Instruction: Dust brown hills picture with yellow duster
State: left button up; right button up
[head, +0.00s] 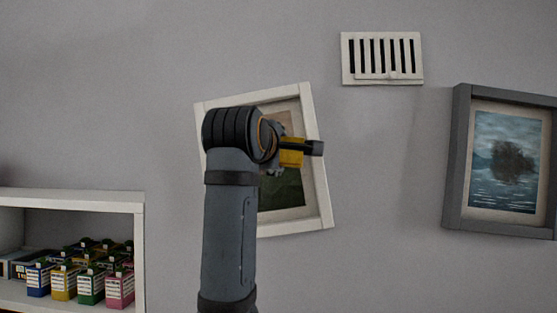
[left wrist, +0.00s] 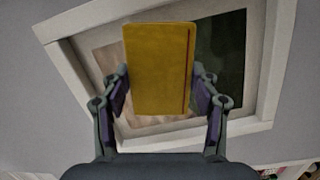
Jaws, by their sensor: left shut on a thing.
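The picture in a white frame (head: 323,190) hangs tilted on the grey wall, with a pale brownish upper part and a dark green lower part. My left arm hides much of its left side. The left wrist view shows the same frame (left wrist: 275,60) close up. My left gripper (left wrist: 160,92) is shut on the yellow duster (left wrist: 160,60), a flat yellow block held between its fingers. The duster (head: 292,158) also shows in the head view, in front of the picture. I cannot tell whether it touches the picture. My right gripper is not in view.
A second picture in a grey frame (head: 456,160) hangs at the right, showing dark trees over blue water. A white vent (head: 382,59) is above, between the pictures. A white shelf (head: 75,199) at lower left holds several coloured cartons (head: 90,275).

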pick_arm(q)
jog(key=s+b, duration=0.2)
jog(key=s, duration=0.1)
jog(key=shift+b, duration=0.4)
